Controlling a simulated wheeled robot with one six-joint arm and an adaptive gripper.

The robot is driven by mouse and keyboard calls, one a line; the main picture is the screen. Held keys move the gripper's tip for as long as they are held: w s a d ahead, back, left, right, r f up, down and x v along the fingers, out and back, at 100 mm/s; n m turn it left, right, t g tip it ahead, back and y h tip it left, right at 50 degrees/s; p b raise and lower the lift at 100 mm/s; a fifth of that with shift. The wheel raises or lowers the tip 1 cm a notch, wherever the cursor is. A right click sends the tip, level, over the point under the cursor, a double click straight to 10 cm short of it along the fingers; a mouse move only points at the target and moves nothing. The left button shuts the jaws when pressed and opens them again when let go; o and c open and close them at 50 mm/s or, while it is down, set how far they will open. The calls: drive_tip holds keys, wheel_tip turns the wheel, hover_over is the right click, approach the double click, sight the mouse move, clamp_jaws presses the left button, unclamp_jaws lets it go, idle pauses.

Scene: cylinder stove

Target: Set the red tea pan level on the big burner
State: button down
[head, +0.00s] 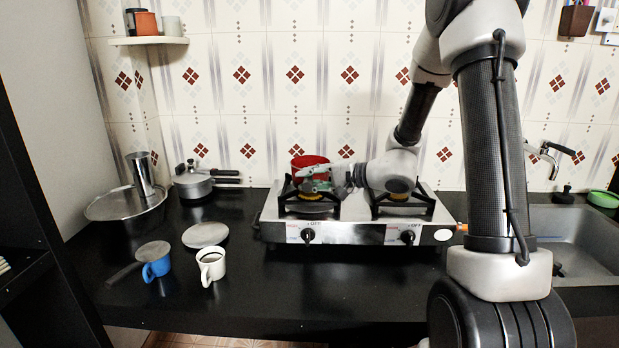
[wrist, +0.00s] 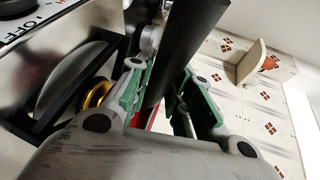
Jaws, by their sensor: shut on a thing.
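The red tea pan (head: 308,162) shows in the head view above the left burner (head: 306,197) of the steel two-burner stove (head: 350,231). Its lower part is partly hidden by my gripper (head: 322,184). I cannot tell whether its base touches the burner's black grate. In the wrist view my gripper (wrist: 163,75) is shut on a dark handle (wrist: 189,38) between green pads, and a sliver of red pan (wrist: 155,118) shows beyond. A yellow burner ring (wrist: 95,94) lies beside the left finger. The right burner (head: 398,193) is empty, partly behind my arm.
A lidded pot (head: 193,186) stands left of the stove. The sink (head: 575,235) is right.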

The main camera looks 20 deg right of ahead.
drive_tip(key=c, duration=1.2)
unclamp_jaws()
drive_tip(key=shift+f, duration=0.1)
drive_tip(key=v, duration=1.2)
drive_tip(key=s+d+f+n+g+h, duration=0.1)
drive_tip(key=s+f+g+h, duration=0.2)
drive_tip(key=s, duration=0.6)
drive_tip(key=s+d+f+g+h, duration=0.1)
drive_tip(key=s+d+f+g, duration=0.15)
drive_tip(key=s+g, duration=0.5)
drive_tip(key=s+d+r+n+t+h, duration=0.1)
drive_tip(key=s+d+r+n+h, duration=0.35)
drive_tip(key=s, duration=0.25)
wheel_tip(320, 180, up, 7)
drive_tip(key=a+n+t+h, duration=0.1)
drive_tip(key=n+t+h, duration=0.1)
drive_tip(key=n+t, duration=0.1)
drive_tip(key=shift+s+t+h, duration=0.35)
drive_tip(key=shift+s, duration=0.15)
